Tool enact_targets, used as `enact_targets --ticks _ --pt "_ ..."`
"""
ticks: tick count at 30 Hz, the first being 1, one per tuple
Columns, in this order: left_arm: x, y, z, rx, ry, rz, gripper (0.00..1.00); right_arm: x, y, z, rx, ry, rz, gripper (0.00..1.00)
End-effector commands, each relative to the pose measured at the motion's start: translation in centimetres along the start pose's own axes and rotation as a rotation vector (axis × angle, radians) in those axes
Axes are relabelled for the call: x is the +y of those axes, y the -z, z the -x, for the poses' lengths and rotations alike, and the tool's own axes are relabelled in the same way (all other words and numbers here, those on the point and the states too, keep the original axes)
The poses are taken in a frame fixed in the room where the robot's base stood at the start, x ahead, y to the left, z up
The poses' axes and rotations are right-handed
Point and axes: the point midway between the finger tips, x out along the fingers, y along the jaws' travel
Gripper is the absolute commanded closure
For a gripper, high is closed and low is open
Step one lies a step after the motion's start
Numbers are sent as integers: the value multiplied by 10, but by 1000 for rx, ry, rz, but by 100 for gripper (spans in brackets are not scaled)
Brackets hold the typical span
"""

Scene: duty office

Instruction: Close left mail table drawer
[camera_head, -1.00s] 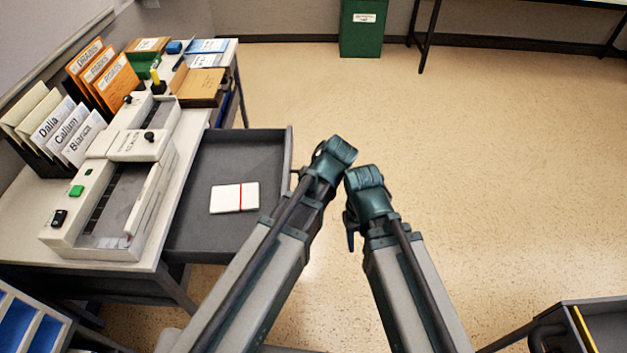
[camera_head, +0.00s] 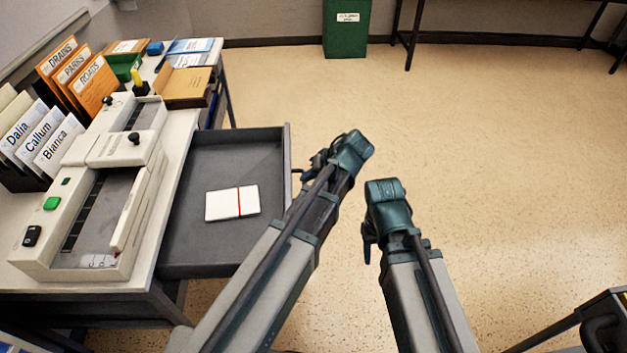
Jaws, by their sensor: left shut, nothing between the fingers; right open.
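The mail table drawer (camera_head: 215,160) is a grey open tray pulled far out from the right side of the white-topped mail table (camera_head: 180,130). A white notepad with a red band (camera_head: 225,204) lies in it. My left gripper (camera_head: 308,168) is small and dark, partly hidden by its arm. It is shut and empty, just outside the drawer's front panel (camera_head: 287,150); I cannot tell whether it touches. My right gripper (camera_head: 368,245) is mostly hidden under its wrist, open, to the right over the floor and clear of the drawer.
On the table stand a beige sealing machine (camera_head: 120,150), orange folders (camera_head: 78,75), name-marked envelopes (camera_head: 40,140) and a brown box (camera_head: 185,88). A green bin (camera_head: 345,30) is at the back wall. A dark cart (camera_head: 600,325) is at lower right. The floor right of the drawer is clear.

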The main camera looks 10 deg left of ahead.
Motion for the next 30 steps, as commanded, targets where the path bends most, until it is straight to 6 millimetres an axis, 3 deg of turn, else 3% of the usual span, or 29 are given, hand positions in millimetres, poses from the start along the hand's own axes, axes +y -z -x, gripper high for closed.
enact_targets --ticks 1,3,9,30 --pt "3 -3 -14 -1 0 2 100 -1 1 -14 0 0 0 50" --pt "2 -2 -24 -1 1 2 100 -2 1 -21 0 0 0 50" --pt "2 -1 -42 0 0 0 100 -3 2 -35 0 0 0 50" --pt "-6 -1 -52 -1 1 0 100 -4 2 -38 0 0 0 50"
